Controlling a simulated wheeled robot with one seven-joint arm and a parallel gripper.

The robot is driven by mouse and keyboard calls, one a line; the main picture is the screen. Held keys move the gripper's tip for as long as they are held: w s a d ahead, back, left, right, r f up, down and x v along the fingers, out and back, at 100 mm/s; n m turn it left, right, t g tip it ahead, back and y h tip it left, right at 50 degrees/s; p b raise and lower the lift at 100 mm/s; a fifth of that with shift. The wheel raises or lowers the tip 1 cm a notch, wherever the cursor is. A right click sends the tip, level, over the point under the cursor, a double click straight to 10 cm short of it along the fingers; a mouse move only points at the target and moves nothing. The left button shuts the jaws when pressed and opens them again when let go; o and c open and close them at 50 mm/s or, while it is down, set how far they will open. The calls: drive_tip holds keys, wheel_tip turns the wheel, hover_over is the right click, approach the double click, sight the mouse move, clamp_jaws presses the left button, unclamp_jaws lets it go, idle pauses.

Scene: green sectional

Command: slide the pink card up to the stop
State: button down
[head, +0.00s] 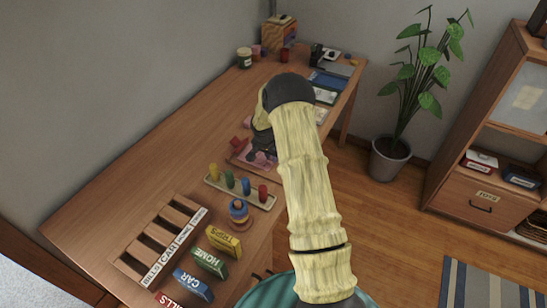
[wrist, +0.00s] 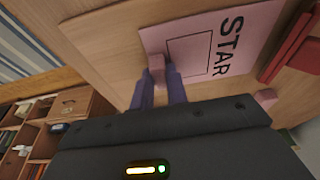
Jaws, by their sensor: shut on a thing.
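The pink card (wrist: 243,28) lies flat on the wooden desk, with large dark letters reading "STAR" and an outlined rectangle in the wrist view. A small pink block or tab (wrist: 154,45) stands at its near left part. My gripper's two purple fingers (wrist: 158,80) are closed around this tab. A red bar (wrist: 294,48), which looks like the stop, lies to the right of the card, with a strip of bare wood between them. In the head view the card (head: 246,160) shows partly behind my gripper (head: 264,150), and a red piece (head: 237,144) is beside it.
Another small pink block (wrist: 265,97) is near the red bar. In the head view, a peg board (head: 262,202) with coloured pegs, a ring stack (head: 238,212) and labelled blocks (head: 222,240) stand in front. A slotted wooden rack (head: 135,255) is at the near left. The desk's left side is clear.

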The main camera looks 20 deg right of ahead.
drive_tip(key=shift+w+a, duration=0.1)
idle(0.3)
drive_tip(key=shift+w+a, duration=0.25)
drive_tip(key=shift+w, duration=0.15)
drive_tip(key=shift+w+a, duration=0.1)
drive_tip(key=shift+a, duration=0.15)
drive_tip(key=shift+w, duration=0.15)
drive_tip(key=c, duration=1.3)
unclamp_jaws()
drive_tip(key=shift+a, duration=0.1)
